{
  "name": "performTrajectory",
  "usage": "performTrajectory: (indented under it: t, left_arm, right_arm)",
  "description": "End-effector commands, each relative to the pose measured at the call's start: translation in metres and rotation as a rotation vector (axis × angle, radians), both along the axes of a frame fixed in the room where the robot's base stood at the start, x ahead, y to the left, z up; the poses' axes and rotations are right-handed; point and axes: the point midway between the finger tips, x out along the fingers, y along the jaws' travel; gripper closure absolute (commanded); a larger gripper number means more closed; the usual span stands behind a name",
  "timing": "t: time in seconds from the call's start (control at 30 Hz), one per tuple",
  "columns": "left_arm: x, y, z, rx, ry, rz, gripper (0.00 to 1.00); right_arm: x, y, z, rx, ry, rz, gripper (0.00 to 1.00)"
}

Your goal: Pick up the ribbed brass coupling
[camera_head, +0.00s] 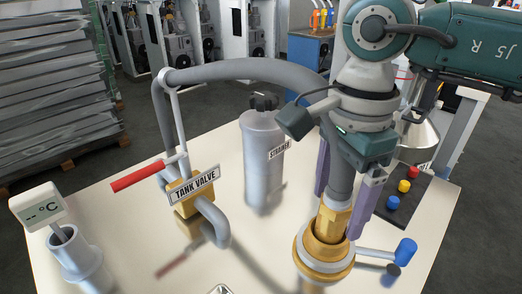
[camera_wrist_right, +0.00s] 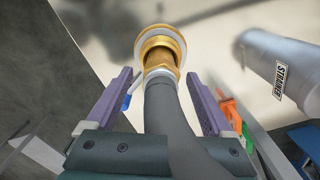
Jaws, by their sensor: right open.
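The brass coupling (camera_head: 334,218) is on the end of a thick grey hose (camera_head: 240,70) and sits upright in a round brass fitting (camera_head: 322,262) at the table's front right. In the right wrist view the coupling (camera_wrist_right: 158,52) lies ahead between the fingers; ribs are hard to make out. My right gripper (camera_head: 339,212) points down, open, with purple fingers on either side of the hose and coupling. No grip on the coupling shows. The right wrist view also shows this open gripper (camera_wrist_right: 160,73) with the hose running between its fingers. My left gripper is not in view.
A tank valve (camera_head: 194,190) with a red lever (camera_head: 138,177) stands left of centre. A grey strainer cylinder (camera_head: 262,160) stands behind. A blue-handled lever (camera_head: 405,251) juts right from the fitting. A button panel (camera_head: 405,200) is at right, a thermometer (camera_head: 38,207) at left.

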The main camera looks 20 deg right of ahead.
Motion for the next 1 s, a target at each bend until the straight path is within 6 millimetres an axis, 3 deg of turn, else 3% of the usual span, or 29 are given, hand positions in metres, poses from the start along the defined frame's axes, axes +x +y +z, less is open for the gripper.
performTrajectory:
  t: [0.13, 0.37, 1.0]
  left_arm:
    - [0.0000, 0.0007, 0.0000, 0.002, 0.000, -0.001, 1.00]
    - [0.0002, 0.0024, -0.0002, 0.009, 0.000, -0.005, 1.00]
    - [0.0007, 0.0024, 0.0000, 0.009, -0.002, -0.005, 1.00]
  right_arm:
    - [-0.0004, 0.0014, -0.0144, 0.002, 0.001, 0.001, 0.14]
    - [-0.0001, 0.0012, -0.0156, 0.001, -0.001, 0.002, 0.14]
    - [-0.0001, 0.0014, -0.0151, 0.002, 0.000, 0.002, 0.86]
